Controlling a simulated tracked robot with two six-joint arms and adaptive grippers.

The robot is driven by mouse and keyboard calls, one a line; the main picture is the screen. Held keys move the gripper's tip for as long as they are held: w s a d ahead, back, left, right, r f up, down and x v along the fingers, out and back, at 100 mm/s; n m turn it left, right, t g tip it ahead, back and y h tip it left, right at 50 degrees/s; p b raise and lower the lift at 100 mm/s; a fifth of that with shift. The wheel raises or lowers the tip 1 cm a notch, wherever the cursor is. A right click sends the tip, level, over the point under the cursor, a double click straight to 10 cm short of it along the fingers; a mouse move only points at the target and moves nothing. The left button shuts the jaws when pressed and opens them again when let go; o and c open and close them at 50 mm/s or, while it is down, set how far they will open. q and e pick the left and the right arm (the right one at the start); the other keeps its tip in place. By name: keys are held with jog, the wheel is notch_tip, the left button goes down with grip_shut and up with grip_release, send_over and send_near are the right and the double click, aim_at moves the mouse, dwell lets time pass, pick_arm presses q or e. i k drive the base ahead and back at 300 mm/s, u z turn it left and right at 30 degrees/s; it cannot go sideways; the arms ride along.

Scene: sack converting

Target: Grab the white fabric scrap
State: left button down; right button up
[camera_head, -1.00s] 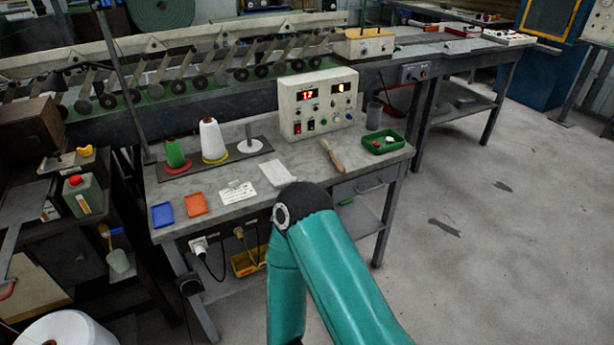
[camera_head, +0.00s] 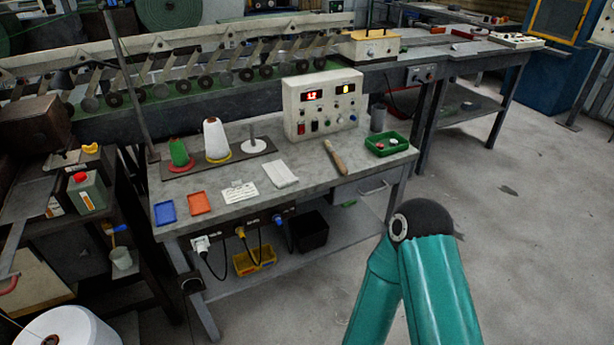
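The white fabric scrap (camera_head: 281,174) lies flat on the grey workbench (camera_head: 232,208), near its front edge. It sits right of a white label card (camera_head: 239,192) with dark print and left of a wooden-handled tool (camera_head: 334,157). Nothing covers the scrap. One teal arm of mine, bent at a dark joint, rises at the lower right, in front of and to the right of the bench. Its gripper is out of the frame. My other arm and gripper do not show.
A control box (camera_head: 320,103) stands behind the scrap. A green tray (camera_head: 386,143) with small items is at the bench's right end. Open floor lies to the right.

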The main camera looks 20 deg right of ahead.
aim_at(278, 173)
jog(key=u, duration=0.05)
jog(key=i, duration=1)
jog(key=z, duration=0.1)
